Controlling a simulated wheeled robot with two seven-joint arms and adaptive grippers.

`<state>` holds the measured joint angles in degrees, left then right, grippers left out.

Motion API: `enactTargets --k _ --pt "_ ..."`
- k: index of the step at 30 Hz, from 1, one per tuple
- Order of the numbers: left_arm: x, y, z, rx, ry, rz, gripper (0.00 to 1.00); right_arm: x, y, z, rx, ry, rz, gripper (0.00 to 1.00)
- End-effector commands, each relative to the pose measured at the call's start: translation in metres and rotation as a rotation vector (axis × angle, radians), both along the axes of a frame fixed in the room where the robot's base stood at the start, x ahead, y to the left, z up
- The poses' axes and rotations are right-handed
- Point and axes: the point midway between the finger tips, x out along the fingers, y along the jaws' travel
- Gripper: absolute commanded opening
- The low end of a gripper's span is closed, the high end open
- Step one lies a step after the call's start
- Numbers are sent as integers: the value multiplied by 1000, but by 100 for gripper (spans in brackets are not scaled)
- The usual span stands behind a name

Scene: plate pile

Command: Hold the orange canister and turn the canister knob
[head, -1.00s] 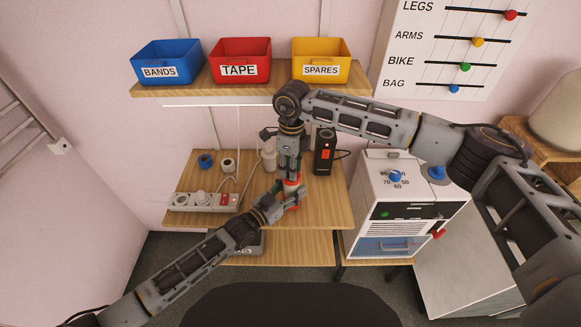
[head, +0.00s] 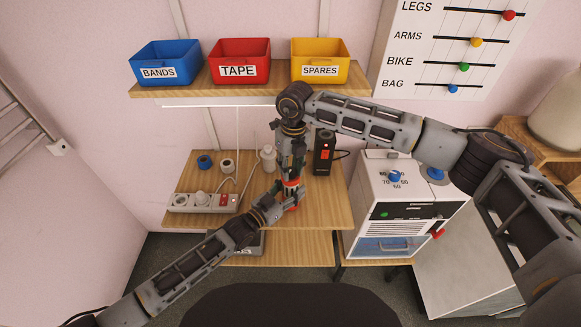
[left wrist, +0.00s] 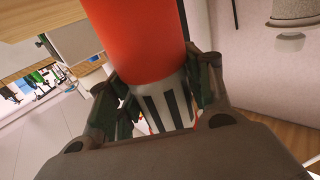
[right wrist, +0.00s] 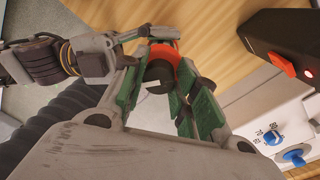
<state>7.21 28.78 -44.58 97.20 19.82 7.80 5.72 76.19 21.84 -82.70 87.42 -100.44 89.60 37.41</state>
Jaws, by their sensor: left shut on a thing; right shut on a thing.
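The orange canister (head: 292,183) is upright above the workbench in the head view, mostly hidden by my grippers. It fills the upper middle of the left wrist view (left wrist: 140,40) as a red-orange cylinder with a pale, dark-striped band. My left gripper (head: 288,201) is shut around its side from the lower left. My right gripper (head: 291,176) points down from above and is shut at the canister's top.
A black device with a red switch (head: 325,152) stands right of my grippers. A pale bottle (head: 268,157) is close behind. A power strip (head: 203,202) and tape rolls (head: 228,165) lie left. A white cabinet with a blue dial (head: 396,176) stands right. Labelled bins (head: 239,60) are on the shelf above.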

Motion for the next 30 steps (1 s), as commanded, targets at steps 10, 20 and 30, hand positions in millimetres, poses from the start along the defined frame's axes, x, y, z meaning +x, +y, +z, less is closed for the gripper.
enactTargets --k 10,20,30 --pt "-2 -2 0 -1 -1 -3 8 2 -1 1 1 -5 -168 6" --pt "-2 -2 0 -1 -1 -3 8 2 -1 1 1 -5 -205 6" --pt "-2 -2 0 -1 -1 -3 8 2 -1 1 1 -4 -204 41"
